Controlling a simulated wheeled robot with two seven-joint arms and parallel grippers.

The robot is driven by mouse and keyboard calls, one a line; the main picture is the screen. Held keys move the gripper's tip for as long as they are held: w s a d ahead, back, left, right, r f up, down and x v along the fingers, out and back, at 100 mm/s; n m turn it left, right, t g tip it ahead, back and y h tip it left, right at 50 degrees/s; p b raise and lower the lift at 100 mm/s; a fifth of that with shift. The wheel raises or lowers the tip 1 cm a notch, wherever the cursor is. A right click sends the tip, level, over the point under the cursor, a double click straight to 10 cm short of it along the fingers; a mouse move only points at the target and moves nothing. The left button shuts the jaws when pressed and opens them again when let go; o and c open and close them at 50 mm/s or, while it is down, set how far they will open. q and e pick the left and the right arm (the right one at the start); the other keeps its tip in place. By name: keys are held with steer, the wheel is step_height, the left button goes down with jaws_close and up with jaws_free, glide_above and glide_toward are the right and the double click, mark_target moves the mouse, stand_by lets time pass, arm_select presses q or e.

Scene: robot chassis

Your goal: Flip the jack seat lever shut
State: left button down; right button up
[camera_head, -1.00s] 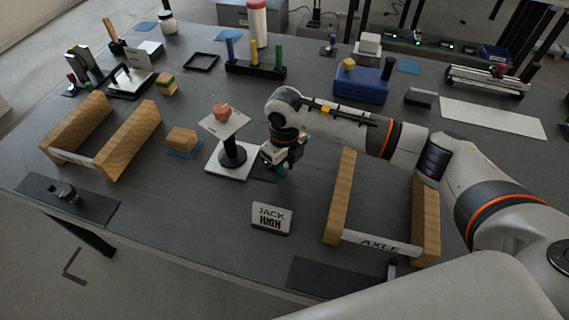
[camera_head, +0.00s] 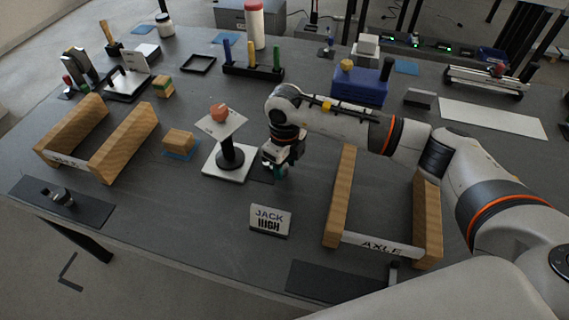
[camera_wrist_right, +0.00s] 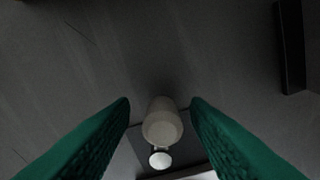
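The jack stands mid-table in the head view, with a white base (camera_head: 213,166), a black column (camera_head: 231,152) and a tilted white top plate (camera_head: 236,123). A small orange-red piece (camera_head: 219,113) sits on that plate. My right gripper (camera_head: 278,170) points down just right of the base, beside a dark strip there. In the right wrist view its green fingers (camera_wrist_right: 160,108) are apart, with a pale rounded knob (camera_wrist_right: 162,126), apparently the lever's end, between them. Gaps show on both sides of the knob. The lever is largely hidden in the head view. My left gripper is out of view.
A "JACK HIGH" sign (camera_head: 270,220) stands in front of the jack. Wooden rails with an "AXLE" bar (camera_head: 380,245) stand at right, and similar rails (camera_head: 125,145) at left. A wooden block (camera_head: 179,140) lies left of the jack. Bare table lies around the sign.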

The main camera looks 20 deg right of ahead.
step_height(320, 180, up, 12)
steer(key=b, duration=0.1)
stand_by(0.5)
stand_by(0.4)
